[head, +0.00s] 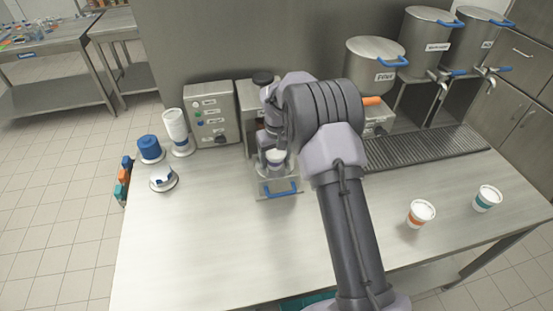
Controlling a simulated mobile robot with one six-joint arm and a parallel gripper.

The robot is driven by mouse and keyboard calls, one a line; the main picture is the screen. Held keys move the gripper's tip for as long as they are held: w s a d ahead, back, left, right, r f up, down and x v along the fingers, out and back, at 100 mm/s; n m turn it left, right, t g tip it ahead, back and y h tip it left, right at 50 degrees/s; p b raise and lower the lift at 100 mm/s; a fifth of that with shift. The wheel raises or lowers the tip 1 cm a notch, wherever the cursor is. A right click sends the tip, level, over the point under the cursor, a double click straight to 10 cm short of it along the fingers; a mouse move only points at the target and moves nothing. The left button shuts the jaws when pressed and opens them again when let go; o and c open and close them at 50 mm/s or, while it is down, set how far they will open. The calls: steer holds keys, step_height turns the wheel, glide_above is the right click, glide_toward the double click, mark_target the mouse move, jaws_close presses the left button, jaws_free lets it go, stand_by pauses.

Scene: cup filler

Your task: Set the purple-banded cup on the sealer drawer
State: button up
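The sealer drawer (264,188), a pulled-out metal tray with a blue handle (282,190), is at the front of the sealer (245,98) in mid-table. A white cup (276,156) shows at the drawer, just below my gripper (272,147). Its band is hidden or too small to make out, so I cannot tell its colour. My gripper is down over the drawer, partly hidden by my own wrist. I cannot tell whether its fingers are closed on the cup or apart, or whether the cup rests on the drawer.
An orange-banded cup (421,213) and a teal-banded cup (487,198) stand at the right. A control box (212,113), white cup stack (176,130) and blue stack (150,148) are at the left. Large dispensers (376,66) line the back right. The front-left tabletop is clear.

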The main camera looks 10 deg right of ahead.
mark_target(278, 171)
steer(key=o, duration=0.4)
steer(key=shift+g, duration=0.7)
steer(key=s+f, duration=0.1)
steer(key=f, duration=0.1)
steer(key=s+f, duration=0.1)
steer(key=f, duration=0.1)
steer(key=s+f, duration=0.1)
steer(key=shift+d+f, duration=0.25)
steer(key=shift+f, duration=0.15)
steer(key=shift+a, duration=0.1)
steer(key=shift+r, duration=0.4)
steer(key=r, duration=0.2)
steer(key=w+r+p, duration=0.1)
steer(key=r, duration=0.1)
steer(key=r+p, duration=0.1)
steer(key=r, duration=0.1)
steer(key=shift+w+r, duration=0.2)
steer(key=shift+w, duration=0.15)
step_height(278, 171, up, 16)
steer(key=t+p, duration=0.1)
steer(key=p, duration=0.2)
steer(key=shift+s, duration=0.3)
